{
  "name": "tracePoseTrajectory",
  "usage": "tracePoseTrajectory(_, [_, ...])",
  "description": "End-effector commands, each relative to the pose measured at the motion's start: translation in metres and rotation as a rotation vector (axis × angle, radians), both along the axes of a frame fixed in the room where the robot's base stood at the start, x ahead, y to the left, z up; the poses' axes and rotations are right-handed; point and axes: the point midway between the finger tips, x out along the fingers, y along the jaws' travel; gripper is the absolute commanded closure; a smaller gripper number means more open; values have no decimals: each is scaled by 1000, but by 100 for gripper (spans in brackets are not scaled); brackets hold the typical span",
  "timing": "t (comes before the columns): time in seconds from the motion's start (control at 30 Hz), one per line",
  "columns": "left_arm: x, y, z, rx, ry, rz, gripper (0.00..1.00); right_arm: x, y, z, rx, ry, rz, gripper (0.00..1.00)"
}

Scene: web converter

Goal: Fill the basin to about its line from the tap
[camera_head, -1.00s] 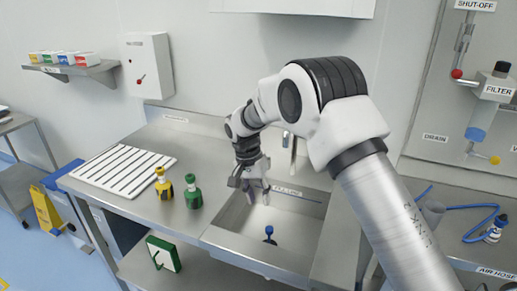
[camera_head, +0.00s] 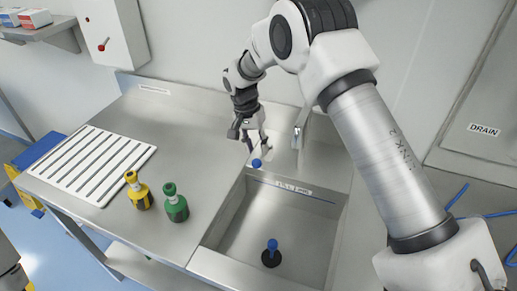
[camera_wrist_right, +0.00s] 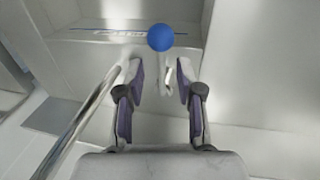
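The steel basin (camera_head: 225,218) is set in the counter, and no water shows in it. A blue fill line with a label (camera_head: 294,188) runs along its far inner wall. A blue-handled plug (camera_head: 271,252) stands upright on its floor. The tap spout (camera_head: 297,137) rises behind the basin; its pipe also shows in the wrist view (camera_wrist_right: 80,120). A blue ball knob (camera_head: 256,163) lies just below my right gripper (camera_head: 253,143). In the wrist view the knob (camera_wrist_right: 160,37) is ahead of my open fingers (camera_wrist_right: 160,75), which are apart and empty.
A yellow bottle (camera_head: 138,190) and a green bottle (camera_head: 175,203) stand on the counter left of the basin. A slatted white rack (camera_head: 90,165) lies farther left. A blue hose (camera_head: 458,197) lies at the right. The counter behind the bottles is clear.

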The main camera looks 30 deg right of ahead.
Motion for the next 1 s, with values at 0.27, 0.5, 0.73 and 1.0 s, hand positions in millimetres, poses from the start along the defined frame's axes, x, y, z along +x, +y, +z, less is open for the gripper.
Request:
tracePoseTrajectory(0.27, [1, 0, 12, 0, -2, -1, 60, -6, -5, -37, 1, 1, -1, 64])
tracePoseTrajectory(0.5, [1, 0, 11, 0, -2, -1, 60, -6, -6, -39, 1, -1, -1, 71])
tracePoseTrajectory(0.73, [1, 0, 11, 0, -2, -1, 60, -6, -6, -39, 0, 0, 0, 100])
tracePoseTrajectory(1.0, [1, 0, 6, 0, -2, -1, 60, 9, 3, -41, 1, -3, -210, 100])
